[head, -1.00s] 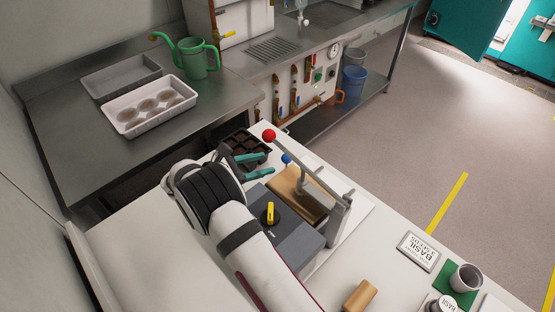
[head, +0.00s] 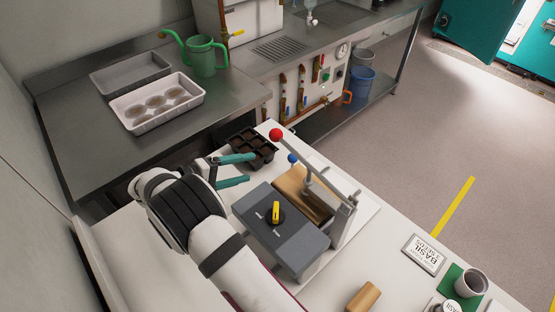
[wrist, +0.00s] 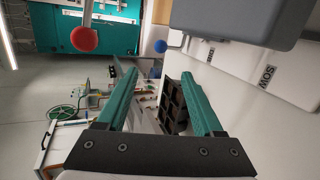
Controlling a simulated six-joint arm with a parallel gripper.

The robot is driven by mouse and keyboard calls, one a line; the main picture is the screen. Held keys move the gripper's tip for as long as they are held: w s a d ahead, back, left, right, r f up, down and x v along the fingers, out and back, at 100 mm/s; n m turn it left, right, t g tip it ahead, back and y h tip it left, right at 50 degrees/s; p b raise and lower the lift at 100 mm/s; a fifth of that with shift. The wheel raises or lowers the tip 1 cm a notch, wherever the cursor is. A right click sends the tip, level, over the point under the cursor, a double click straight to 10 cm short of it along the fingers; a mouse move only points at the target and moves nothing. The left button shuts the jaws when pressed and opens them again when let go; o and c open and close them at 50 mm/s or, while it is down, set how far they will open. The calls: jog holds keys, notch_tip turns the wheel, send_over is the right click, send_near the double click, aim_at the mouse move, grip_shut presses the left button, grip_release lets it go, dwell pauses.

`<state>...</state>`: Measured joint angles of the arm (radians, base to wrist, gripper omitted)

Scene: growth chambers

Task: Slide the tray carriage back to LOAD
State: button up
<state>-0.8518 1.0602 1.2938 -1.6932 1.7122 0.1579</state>
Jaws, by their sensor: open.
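A black cell tray (head: 268,150) sits on the white bench at the far end of a press-like fixture. A blue ball knob (head: 292,158) and a red ball knob (head: 276,134) on a grey lever stand by it. Which part is the carriage, and any LOAD mark, I cannot make out. My gripper (head: 252,169) is open and empty, its teal fingers left of the blue knob and apart from it. The wrist view shows the open fingers (wrist: 158,78), the cell tray (wrist: 174,100) between them, the blue knob (wrist: 161,46) and the red knob (wrist: 84,39) beyond.
A grey box with a yellow switch (head: 276,212) stands beside the wooden block (head: 301,192) and metal upright (head: 343,220). Another wooden block (head: 363,297), a basil sign (head: 424,254) and a cup (head: 470,283) are at the lower right. A steel table (head: 90,165) is behind.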

aim_at(289, 159)
jog(key=w+d+f+m, duration=0.2)
jog(key=w+d+m, duration=0.1)
jog(key=m, duration=0.4)
jog(key=w+d+f+m, duration=0.2)
jog(key=w+d+m, duration=0.1)
jog(key=m, duration=0.4)
jog(key=w+d+f+m, duration=0.2)
jog(key=w+d+m, duration=0.1)
jog(key=d+m, duration=0.2)
jog(key=shift+d+m, duration=0.25)
jog(key=shift+m, duration=1.05)
jog(key=shift+c, duration=0.2)
grip_shut()
